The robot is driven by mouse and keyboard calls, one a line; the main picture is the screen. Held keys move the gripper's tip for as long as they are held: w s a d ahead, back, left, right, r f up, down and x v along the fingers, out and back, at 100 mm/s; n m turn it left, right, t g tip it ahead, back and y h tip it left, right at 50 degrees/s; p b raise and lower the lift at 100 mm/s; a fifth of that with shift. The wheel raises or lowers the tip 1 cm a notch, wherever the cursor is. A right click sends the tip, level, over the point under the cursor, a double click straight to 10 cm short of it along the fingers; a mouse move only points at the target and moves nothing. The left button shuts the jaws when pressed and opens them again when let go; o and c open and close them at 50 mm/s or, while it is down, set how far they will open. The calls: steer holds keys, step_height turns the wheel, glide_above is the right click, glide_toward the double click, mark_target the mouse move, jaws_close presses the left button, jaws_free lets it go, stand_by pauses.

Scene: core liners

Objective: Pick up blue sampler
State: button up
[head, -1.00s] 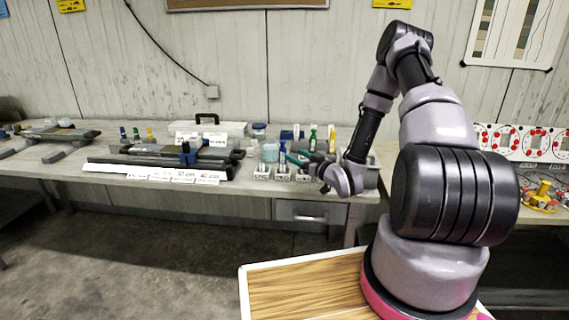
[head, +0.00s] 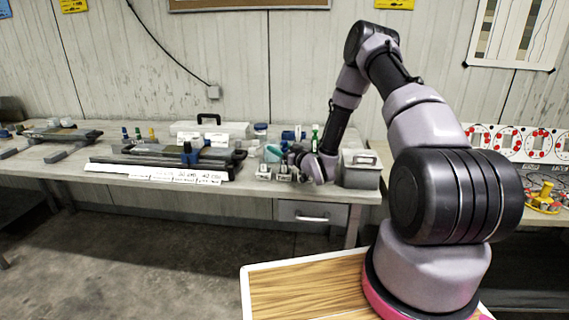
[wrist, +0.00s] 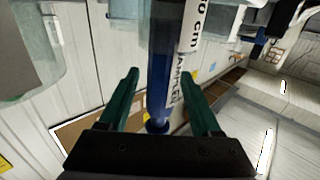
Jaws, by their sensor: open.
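A blue sampler (wrist: 159,92) fills the middle of the wrist view. It is a dark blue tube with a white label that reads "cm" and "SAMPLER"; the number before "cm" is partly cut off. My gripper (wrist: 160,76) is open, with one green finger on each side of the tube and a gap visible at both sides. In the head view my gripper (head: 296,156) is low over the right part of the bench, among the small holders. I cannot clearly pick out the sampler there, since my gripper and wrist cover that spot.
Small labelled holders (head: 264,172) stand at the bench's front edge by my gripper. A green-capped bottle (head: 314,137) is behind my wrist. A grey box with a handle (head: 361,170) stands close to the right. A long dark tray device (head: 165,160) lies to the left.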

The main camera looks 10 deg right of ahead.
jaws_close()
